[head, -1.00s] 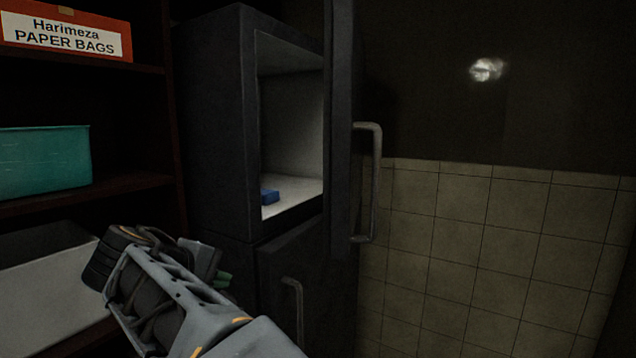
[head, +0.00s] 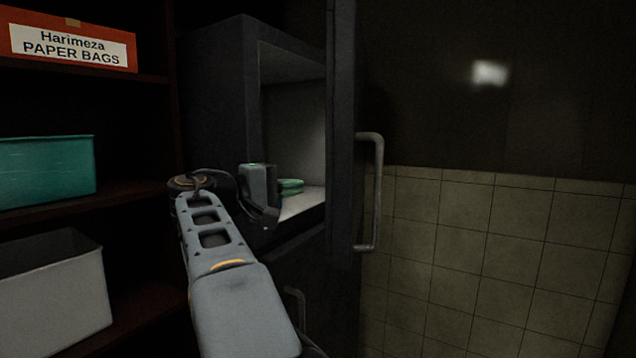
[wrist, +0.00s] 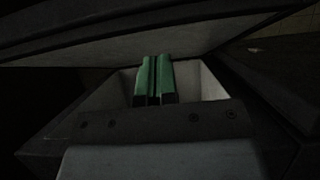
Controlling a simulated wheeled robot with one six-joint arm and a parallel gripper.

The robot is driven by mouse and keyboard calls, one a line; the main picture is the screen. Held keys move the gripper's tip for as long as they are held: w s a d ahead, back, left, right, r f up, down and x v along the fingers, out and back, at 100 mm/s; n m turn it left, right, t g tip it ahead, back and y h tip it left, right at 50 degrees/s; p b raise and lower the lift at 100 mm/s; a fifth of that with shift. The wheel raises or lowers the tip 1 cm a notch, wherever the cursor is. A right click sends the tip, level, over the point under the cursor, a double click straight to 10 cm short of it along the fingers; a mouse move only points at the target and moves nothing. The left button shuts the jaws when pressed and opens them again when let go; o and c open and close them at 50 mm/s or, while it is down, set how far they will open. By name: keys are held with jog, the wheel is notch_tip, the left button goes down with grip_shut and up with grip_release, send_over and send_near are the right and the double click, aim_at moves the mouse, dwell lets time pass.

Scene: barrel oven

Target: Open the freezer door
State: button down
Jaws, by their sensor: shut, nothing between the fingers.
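The dark freezer cabinet (head: 215,100) has its upper compartment open, with a pale interior (head: 293,125). The upper door (head: 342,130) stands swung out at the right of the opening, seen nearly edge-on, with a long grey bar handle (head: 377,190) on its outer side. My gripper (head: 291,187) is at the lower part of the opening, its green fingers together and empty, apart from the handle. In the wrist view the shut fingers (wrist: 154,80) show against the pale interior (wrist: 213,86). I cannot tell whether they touch anything.
A lower door with its own handle (head: 297,305) is partly hidden by my arm. Shelves at the left hold an orange paper bags box (head: 70,42), a teal bin (head: 45,170) and a white bin (head: 55,290). A tiled wall (head: 480,240) is at the right.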

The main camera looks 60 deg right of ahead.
jog(key=s+d, duration=0.1)
jog(key=s, duration=0.2)
jog(key=s+d+p, duration=0.1)
jog(key=shift+s+d, duration=0.25)
jog(key=shift+d, duration=0.05)
